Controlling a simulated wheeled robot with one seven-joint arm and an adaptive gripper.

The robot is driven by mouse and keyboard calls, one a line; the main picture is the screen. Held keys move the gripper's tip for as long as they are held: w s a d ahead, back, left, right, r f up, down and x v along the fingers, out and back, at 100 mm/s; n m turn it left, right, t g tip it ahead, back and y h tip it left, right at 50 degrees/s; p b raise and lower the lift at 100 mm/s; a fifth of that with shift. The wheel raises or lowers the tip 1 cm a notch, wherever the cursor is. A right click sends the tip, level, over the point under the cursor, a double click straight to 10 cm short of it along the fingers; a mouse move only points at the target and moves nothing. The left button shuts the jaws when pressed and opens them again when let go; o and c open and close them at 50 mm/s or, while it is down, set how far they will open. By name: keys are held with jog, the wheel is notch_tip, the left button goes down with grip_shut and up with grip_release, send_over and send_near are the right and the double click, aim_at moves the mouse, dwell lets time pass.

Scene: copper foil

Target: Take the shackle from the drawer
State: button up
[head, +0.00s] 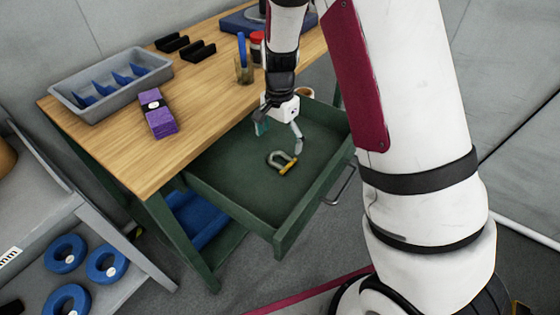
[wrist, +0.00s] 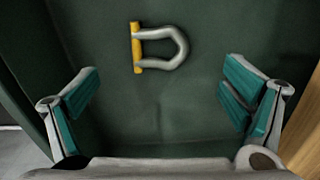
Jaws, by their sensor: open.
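The shackle (head: 282,161) is a grey metal U with a yellow pin. It lies flat on the floor of the open green drawer (head: 240,170). In the wrist view the shackle (wrist: 160,47) is ahead of the fingertips, near the top middle, with its yellow pin to the left. My gripper (head: 279,128) hangs over the back part of the drawer. It is open and empty, with its teal finger pads (wrist: 160,95) wide apart and not touching the shackle.
The drawer's front wall and handle (head: 341,186) face the lower right. On the wooden table top (head: 200,110) are a grey divided tray (head: 75,92), a purple block (head: 158,115), black holders (head: 198,50) and a cup with a blue pen (head: 243,70). Blue rings (head: 107,262) lie on a shelf at left.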

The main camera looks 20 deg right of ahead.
aim_at(281, 163)
jog(key=shift+d+f+b, duration=0.15)
jog(key=shift+f+b, duration=0.35)
jog(key=shift+f, duration=3.1)
jog(key=shift+s, duration=0.1)
jog(key=c, duration=1.5)
jog(key=shift+r, duration=0.15)
jog(key=shift+c, duration=0.2)
